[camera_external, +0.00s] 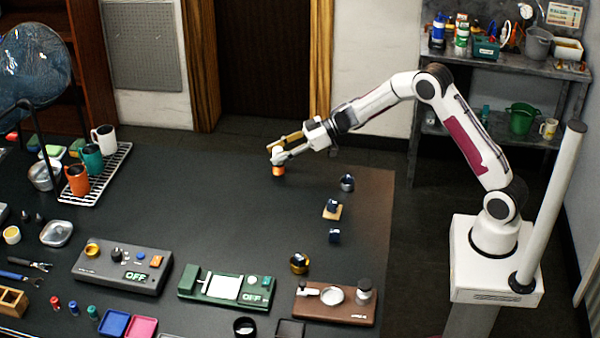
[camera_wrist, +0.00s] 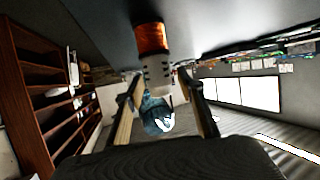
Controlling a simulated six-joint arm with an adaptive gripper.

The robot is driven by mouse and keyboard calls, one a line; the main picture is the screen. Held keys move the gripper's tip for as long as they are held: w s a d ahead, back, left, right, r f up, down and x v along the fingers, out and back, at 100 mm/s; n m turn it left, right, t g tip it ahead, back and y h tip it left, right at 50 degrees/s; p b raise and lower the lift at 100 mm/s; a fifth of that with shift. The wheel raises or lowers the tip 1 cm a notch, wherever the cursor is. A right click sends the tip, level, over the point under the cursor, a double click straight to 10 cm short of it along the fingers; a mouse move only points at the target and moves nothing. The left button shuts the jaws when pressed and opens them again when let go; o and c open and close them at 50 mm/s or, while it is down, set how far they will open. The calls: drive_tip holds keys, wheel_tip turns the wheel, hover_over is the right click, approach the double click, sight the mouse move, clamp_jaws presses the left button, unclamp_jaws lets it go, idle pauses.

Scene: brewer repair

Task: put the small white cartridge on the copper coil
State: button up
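The copper coil (camera_external: 278,171) stands on the dark table below my gripper (camera_external: 277,151). In the wrist view, where the table is at the top, the coil (camera_wrist: 152,38) shows as an orange-brown cylinder. The small white cartridge (camera_wrist: 157,71) is directly against the coil's free end, in line with it, and appears seated upright on it. It has dark marks on its side. In the external view the cartridge (camera_external: 278,158) is partly hidden by my gripper. My gripper's fingers (camera_wrist: 160,80) are spread, one on each side near the cartridge, with gaps visible.
Several small dark blue parts (camera_external: 332,206) stand right of the coil, one on a tan base. Green (camera_external: 228,289), grey (camera_external: 122,266) and brown (camera_external: 336,303) device panels lie at the front. A mug rack (camera_external: 112,165) is left. The table around the coil is clear.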

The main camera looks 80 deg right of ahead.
drive_tip(key=shift+r, duration=0.1)
drive_tip(key=shift+s+d+r, duration=0.2)
drive_tip(key=shift+s, duration=0.1)
drive_tip(key=v, duration=1.1)
idle(0.5)
